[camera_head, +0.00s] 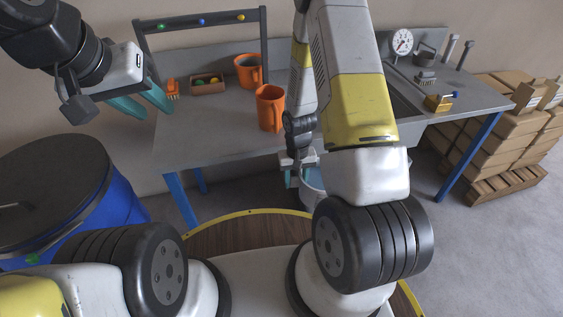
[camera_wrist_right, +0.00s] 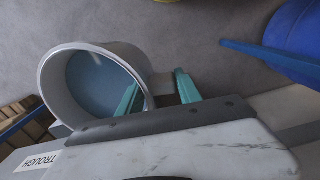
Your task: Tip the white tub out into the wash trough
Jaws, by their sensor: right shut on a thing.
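The white tub (camera_wrist_right: 112,51) fills the left of the right wrist view, its mouth towards the camera and blue-grey liquid or lining inside. In the head view the tub (camera_head: 313,188) shows only partly, below the bench front and behind my right arm. My right gripper (camera_head: 298,172) is shut on the tub's side; in the right wrist view its teal fingers (camera_wrist_right: 157,86) straddle a pale tab at the rim. My left gripper (camera_head: 141,103) is open and empty, left of the bench. The wash trough (camera_head: 402,98) is a dark recess in the bench, partly hidden by my right arm.
On the bench (camera_head: 205,140) stand two orange jugs (camera_head: 270,108), a small box (camera_head: 208,84) and an orange item (camera_head: 172,88). A gauge (camera_head: 402,41) stands behind the trough. A blue drum (camera_head: 105,215) is at left, cartons (camera_head: 520,125) at right.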

